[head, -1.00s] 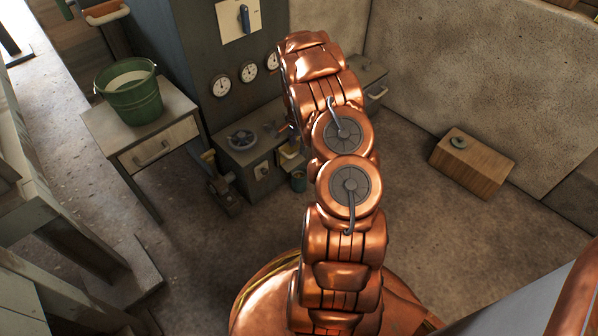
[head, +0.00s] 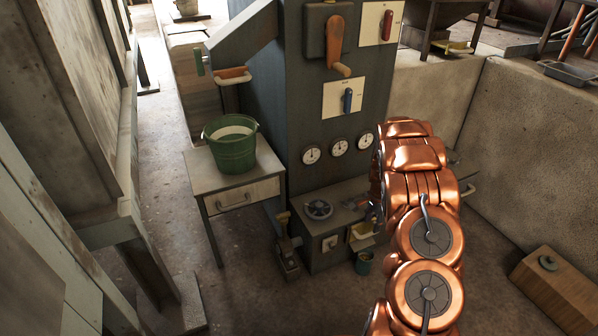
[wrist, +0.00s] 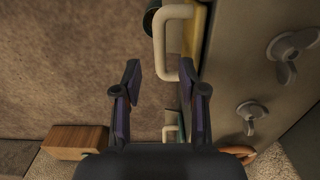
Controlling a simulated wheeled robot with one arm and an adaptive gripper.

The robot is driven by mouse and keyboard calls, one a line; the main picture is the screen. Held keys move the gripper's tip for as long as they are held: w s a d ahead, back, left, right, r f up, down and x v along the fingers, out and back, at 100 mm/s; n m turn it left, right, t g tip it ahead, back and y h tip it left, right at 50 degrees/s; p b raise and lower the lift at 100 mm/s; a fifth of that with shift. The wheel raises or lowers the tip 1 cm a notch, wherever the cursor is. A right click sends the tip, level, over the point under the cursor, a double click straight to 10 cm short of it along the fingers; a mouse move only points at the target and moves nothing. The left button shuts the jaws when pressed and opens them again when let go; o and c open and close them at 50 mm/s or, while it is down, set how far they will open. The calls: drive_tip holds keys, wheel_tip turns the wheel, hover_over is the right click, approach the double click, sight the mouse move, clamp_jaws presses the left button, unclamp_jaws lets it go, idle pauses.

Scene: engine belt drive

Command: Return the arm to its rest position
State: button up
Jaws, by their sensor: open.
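My gripper (wrist: 165,85) shows in the wrist view with its two dark fingers apart and nothing between them. In the head view my copper arm (head: 420,220) reaches forward at the right, beside the low bench of the grey machine (head: 340,160). The gripper itself is mostly hidden there behind the arm.
A small table (head: 240,195) holds a green bucket (head: 230,150) left of the machine. Gauges (head: 339,147) and levers (head: 347,100) are on the machine's panel. A wooden box (head: 560,290) stands on the floor at right. Wing nuts (wrist: 250,113) show in the wrist view.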

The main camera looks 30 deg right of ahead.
drive_tip(key=s+a+r+n+p, duration=0.2)
drive_tip(key=a+r+p, duration=0.45)
drive_tip(key=r, duration=0.75)
drive_tip(key=s+a+r+n+g+p, duration=0.1)
drive_tip(key=s+a+r+n+p, duration=0.2)
drive_tip(key=a+r+p, duration=0.7)
drive_tip(key=s+a+r+n+p, duration=0.2)
drive_tip(key=a+r+p, duration=0.1)
drive_tip(key=r, duration=1.4)
drive_tip(key=s+a+r+n+p, duration=0.5)
drive_tip(key=s+a+r+p, duration=0.4)
drive_tip(key=r, duration=0.5)
drive_tip(key=s+a+r+n+p, duration=0.6)
drive_tip(key=s+a+r+p, duration=0.3)
drive_tip(key=s+r+p, duration=0.3)
drive_tip(key=shift+s+r+g+p, duration=0.4)
drive_tip(key=shift+s+r, duration=1.2)
drive_tip(key=shift+s, duration=0.55)
